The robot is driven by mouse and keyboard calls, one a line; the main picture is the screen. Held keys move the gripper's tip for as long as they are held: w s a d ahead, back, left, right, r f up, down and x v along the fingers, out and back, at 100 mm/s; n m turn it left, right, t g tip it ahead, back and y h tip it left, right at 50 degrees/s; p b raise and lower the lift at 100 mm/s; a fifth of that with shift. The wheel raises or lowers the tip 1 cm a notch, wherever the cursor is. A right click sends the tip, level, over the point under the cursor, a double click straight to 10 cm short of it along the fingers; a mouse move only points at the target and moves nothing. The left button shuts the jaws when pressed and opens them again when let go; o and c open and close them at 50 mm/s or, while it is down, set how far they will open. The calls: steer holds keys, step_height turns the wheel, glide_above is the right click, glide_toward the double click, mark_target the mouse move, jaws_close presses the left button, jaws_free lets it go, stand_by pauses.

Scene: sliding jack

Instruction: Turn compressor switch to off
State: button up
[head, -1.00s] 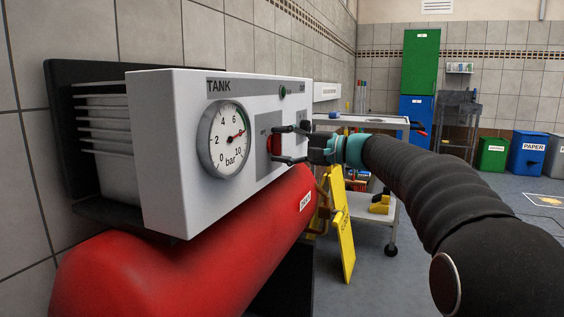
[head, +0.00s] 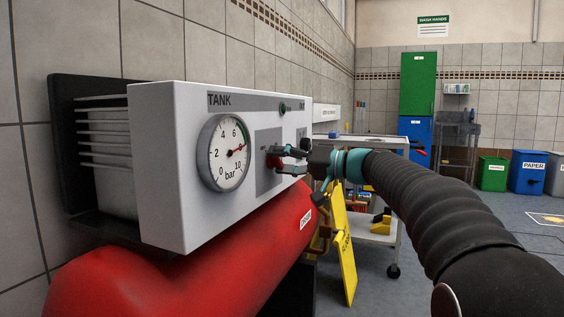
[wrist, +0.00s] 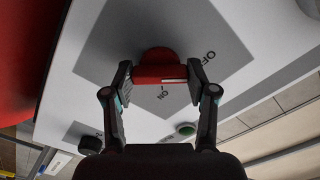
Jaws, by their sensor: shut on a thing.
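The compressor switch is a red knob (wrist: 158,68) on a grey plate (wrist: 205,45) of the white compressor panel. In the head view the knob (head: 273,163) is partly hidden by my fingers. In the wrist view it sits between the two fingertips of my gripper (wrist: 160,75), which are shut on its sides. A white mark on the knob points right in that view, towards the right fingertip, between the printed ON and OFF labels. The gripper (head: 280,157) also shows in the head view, reaching the panel from the right.
A pressure gauge (head: 229,153) is left of the switch, its red needle near 8. A green button (head: 282,107) is above. A red tank (head: 215,255) lies below the panel. A yellow folding sign (head: 344,240) and a trolley (head: 385,250) stand behind my arm.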

steer(key=shift+f+n, duration=0.1)
steer(key=shift+n, duration=0.2)
stand_by(0.4)
steer(key=o, duration=1.2)
steer(key=shift+c, duration=0.2)
steer(key=v, duration=1.2)
